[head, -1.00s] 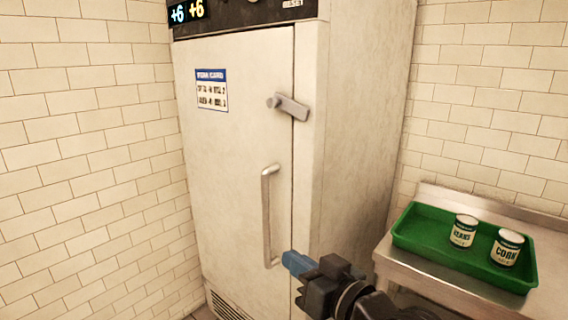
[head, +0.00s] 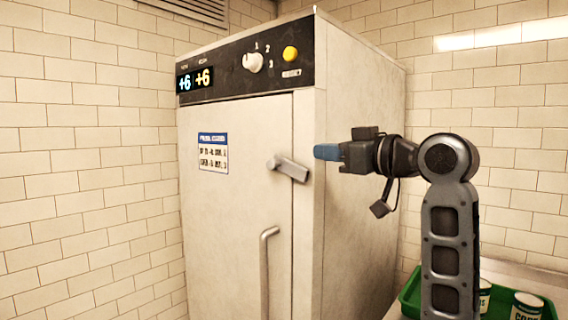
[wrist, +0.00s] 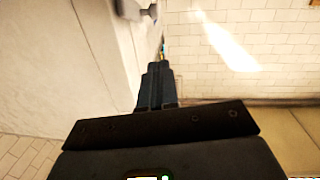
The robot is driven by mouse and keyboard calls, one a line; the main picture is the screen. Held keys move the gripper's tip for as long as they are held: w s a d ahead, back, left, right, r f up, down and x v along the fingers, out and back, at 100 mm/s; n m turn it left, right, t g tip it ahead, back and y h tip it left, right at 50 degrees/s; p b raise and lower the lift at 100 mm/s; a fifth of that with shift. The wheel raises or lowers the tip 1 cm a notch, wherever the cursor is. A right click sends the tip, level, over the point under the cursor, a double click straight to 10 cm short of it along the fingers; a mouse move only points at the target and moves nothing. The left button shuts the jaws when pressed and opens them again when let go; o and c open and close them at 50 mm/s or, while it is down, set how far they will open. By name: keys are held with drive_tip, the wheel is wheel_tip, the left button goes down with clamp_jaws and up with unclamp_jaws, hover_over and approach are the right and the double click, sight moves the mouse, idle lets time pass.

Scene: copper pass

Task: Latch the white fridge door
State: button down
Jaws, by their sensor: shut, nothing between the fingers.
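The white fridge (head: 240,200) stands against the tiled wall, and its door looks closed or nearly so in the head view. A grey latch lever (head: 288,168) sits at the door's right edge and lies across the seam, tilted slightly down to the right. The latch also shows at the top of the wrist view (wrist: 140,10). A vertical bar handle (head: 265,265) is below it. My gripper (head: 318,152) is shut and empty, with blue fingertips pointing left, just right of the latch and slightly above it. In the wrist view the fingers (wrist: 160,80) are together, apart from the latch.
The fridge's top panel has a dial (head: 253,62), a yellow button (head: 290,54) and a display (head: 195,78). A green tray (head: 410,292) with cans (head: 526,306) stands on a metal counter at the lower right. Tiled walls close in left and behind.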

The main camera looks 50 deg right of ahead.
drive_tip(key=p, duration=0.2)
approach(283, 158)
drive_tip(key=w+a+r, duration=0.1)
drive_tip(key=w+a, duration=0.2)
drive_tip(key=w, duration=0.2)
drive_tip(key=shift+w+d+f, duration=0.1)
drive_tip(key=shift+w+f, duration=0.1)
drive_tip(key=shift+w, duration=0.2)
drive_tip(key=shift+w+d+f, duration=0.1)
drive_tip(key=shift+w+f, duration=0.1)
drive_tip(key=shift+w, duration=0.25)
drive_tip(key=shift+r+p, duration=0.1)
drive_tip(key=shift+p, duration=0.45)
